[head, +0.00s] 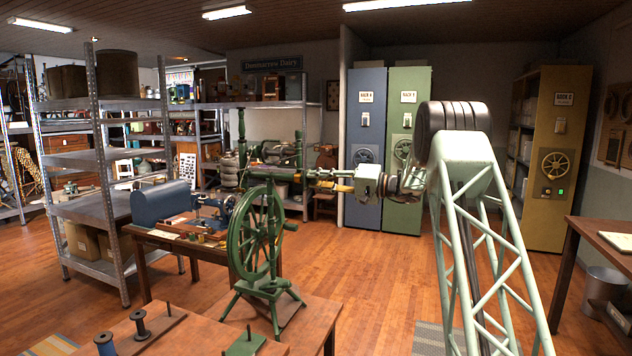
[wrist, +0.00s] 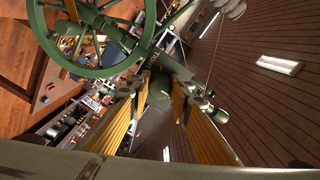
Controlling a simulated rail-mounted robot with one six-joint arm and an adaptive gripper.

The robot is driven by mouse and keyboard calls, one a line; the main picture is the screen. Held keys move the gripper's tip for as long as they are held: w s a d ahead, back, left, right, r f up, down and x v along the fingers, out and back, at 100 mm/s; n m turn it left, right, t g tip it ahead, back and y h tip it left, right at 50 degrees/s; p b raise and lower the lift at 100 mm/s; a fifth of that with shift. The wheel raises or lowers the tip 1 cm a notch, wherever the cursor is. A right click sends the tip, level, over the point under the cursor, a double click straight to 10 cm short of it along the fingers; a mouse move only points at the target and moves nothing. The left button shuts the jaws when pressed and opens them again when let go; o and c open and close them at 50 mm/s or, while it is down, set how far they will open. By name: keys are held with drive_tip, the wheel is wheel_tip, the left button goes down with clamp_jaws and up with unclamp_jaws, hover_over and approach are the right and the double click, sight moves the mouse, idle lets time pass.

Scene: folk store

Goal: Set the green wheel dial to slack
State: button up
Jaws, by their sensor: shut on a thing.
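The green spinning wheel (head: 252,240) stands on a low wooden stand in the head view, with upright posts and a crosspiece at its top. Its rim (wrist: 72,72) fills the upper left of the wrist view. My gripper (head: 318,180) reaches in from the right, level with the top of the wheel's frame. In the wrist view its yellow-padded fingers (wrist: 160,92) are closed on a small green part, the wheel dial (wrist: 158,84), mostly hidden between them. Small dark lettering shows on the green piece just beyond; I cannot read the dial's setting.
A workbench (head: 150,237) with a blue sewing machine case stands behind the wheel on the left. Metal shelving (head: 98,160) is further left. Blue and green rack cabinets (head: 365,180) stand behind my arm. Wooden floor lies open right of the wheel.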

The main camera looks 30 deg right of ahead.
idle(0.3)
drive_tip(key=o, duration=0.9)
drive_tip(key=shift+v, duration=6.05)
drive_tip(key=shift+a, duration=0.15)
